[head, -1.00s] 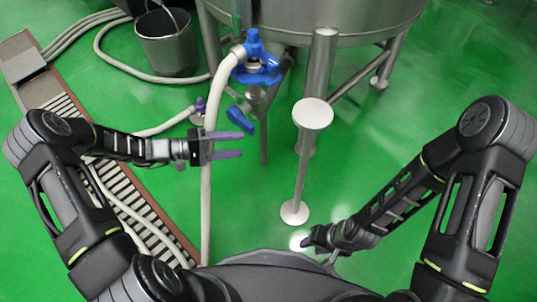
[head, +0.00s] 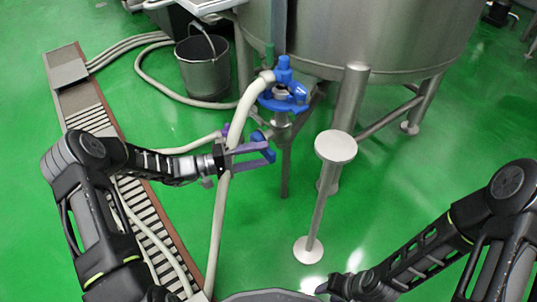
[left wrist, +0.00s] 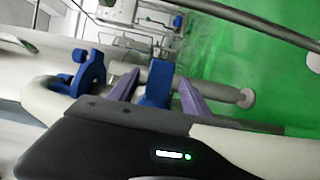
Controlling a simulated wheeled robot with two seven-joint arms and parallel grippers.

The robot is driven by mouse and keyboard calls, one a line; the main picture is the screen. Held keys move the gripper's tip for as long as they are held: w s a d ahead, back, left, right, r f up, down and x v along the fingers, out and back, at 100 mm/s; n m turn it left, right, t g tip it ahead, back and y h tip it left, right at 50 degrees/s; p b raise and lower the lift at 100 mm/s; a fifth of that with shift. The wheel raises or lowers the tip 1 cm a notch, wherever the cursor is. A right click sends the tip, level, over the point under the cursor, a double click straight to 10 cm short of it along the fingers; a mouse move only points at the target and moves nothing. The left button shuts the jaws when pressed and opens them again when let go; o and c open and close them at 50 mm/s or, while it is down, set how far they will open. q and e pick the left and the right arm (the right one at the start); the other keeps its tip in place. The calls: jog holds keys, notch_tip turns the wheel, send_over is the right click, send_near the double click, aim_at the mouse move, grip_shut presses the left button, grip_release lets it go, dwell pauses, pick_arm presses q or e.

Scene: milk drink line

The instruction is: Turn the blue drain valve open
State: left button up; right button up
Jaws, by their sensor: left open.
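The blue drain valve lever (head: 264,141) hangs below the blue fitting (head: 284,97) under the steel tank. My left gripper (head: 268,155), with purple fingers, is open at the lever. In the left wrist view the blue lever (left wrist: 157,84) shows between the two spread fingers of my left gripper (left wrist: 160,84); I cannot tell whether they touch it. The blue fitting also shows there (left wrist: 88,74), to the left of the fingers. My right gripper (head: 330,287) is low at the bottom of the head view; its fingers are too unclear to read.
A pale hose (head: 219,215) runs from the blue fitting down past my left gripper. The steel tank (head: 370,45) stands on legs behind. A round-topped post (head: 336,147) stands to the right. A bucket (head: 203,70) and a floor drain grate (head: 150,225) are on the left.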

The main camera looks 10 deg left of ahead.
aim_at(265, 154)
pick_arm(q)
jog(key=shift+x, duration=1.5)
jog(key=shift+c, duration=0.5)
grip_shut()
